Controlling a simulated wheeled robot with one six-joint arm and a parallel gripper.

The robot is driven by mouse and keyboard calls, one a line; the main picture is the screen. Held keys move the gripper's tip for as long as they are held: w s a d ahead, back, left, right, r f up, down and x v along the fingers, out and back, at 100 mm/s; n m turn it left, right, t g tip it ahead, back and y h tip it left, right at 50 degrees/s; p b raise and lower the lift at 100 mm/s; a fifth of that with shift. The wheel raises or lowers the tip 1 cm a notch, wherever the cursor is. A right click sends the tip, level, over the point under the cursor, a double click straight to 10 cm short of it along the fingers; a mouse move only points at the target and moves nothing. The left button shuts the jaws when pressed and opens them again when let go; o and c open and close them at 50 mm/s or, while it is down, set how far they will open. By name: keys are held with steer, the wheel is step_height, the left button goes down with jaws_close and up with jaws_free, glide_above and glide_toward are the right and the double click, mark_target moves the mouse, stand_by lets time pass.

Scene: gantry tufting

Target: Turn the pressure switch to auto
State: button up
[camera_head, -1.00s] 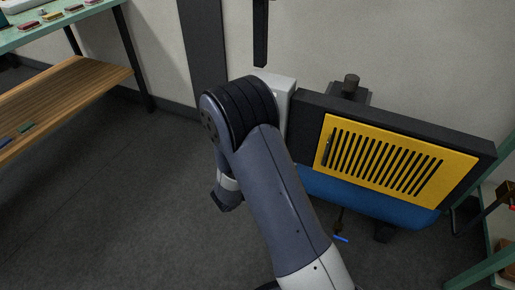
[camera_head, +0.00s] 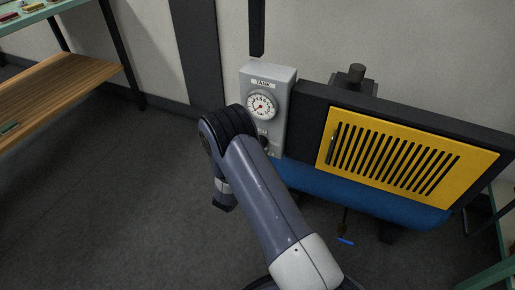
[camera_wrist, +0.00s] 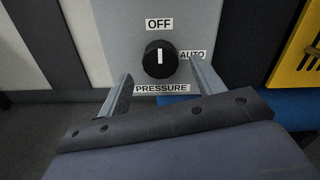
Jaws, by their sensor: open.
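The pressure switch is a round black knob (camera_wrist: 160,60) on a grey panel (camera_wrist: 115,22) in the wrist view. Its white pointer line stands upright, toward the OFF label (camera_wrist: 159,23). The AUTO label (camera_wrist: 192,55) is to its right and the PRESSURE label (camera_wrist: 161,88) below it. My gripper (camera_wrist: 160,85) is open, with one finger lower left and one lower right of the knob, apart from it. In the head view, the grey control box (camera_head: 283,98) carries a TANK gauge (camera_head: 261,106); my arm partly hides the knob area below, and my gripper is hidden there.
A yellow slotted grille (camera_head: 405,155) on a dark housing stands right of the box, above a blue tank (camera_head: 375,203). A wooden shelf (camera_head: 60,85) is at the left. Open floor (camera_head: 110,200) lies to the left of my arm.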

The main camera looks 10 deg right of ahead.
steer(key=shift+x, duration=1.65)
steer(key=shift+s, duration=0.1)
steer(key=c, duration=1)
steer(key=shift+b, duration=0.45)
steer(key=shift+m+b, duration=7.65)
steer(key=shift+m, duration=1.35)
steer(key=shift+d, duration=0.1)
